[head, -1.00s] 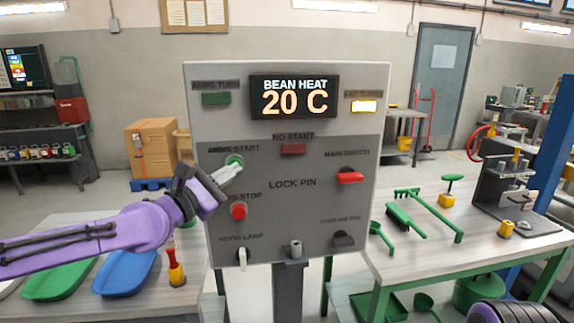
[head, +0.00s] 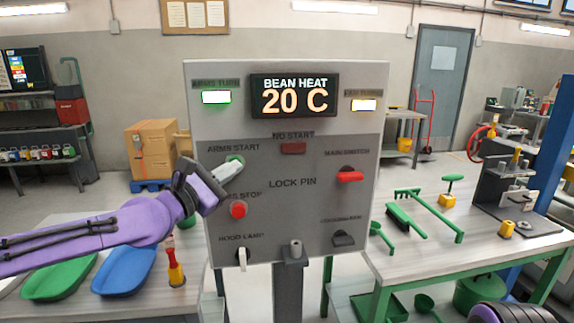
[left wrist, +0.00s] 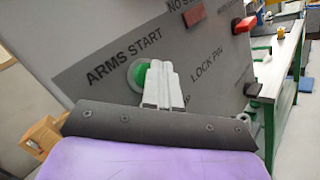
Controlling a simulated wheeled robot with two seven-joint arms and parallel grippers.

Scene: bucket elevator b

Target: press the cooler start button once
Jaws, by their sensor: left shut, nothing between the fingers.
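A grey control panel (head: 292,225) stands upright in front of me. A green button (head: 237,159) under the label ARMS START is on its left side; it also shows in the left wrist view (left wrist: 137,74). I read no label for a cooler start. My left gripper (head: 238,166) is shut and empty, its fingertips at the green button and covering part of it. I cannot tell whether they touch it. The ARMS TURN lamp (head: 216,97) above is lit, white with a green rim. My right gripper is not in view.
A red stop button (head: 238,210) sits just below my left gripper. Tables flank the panel.

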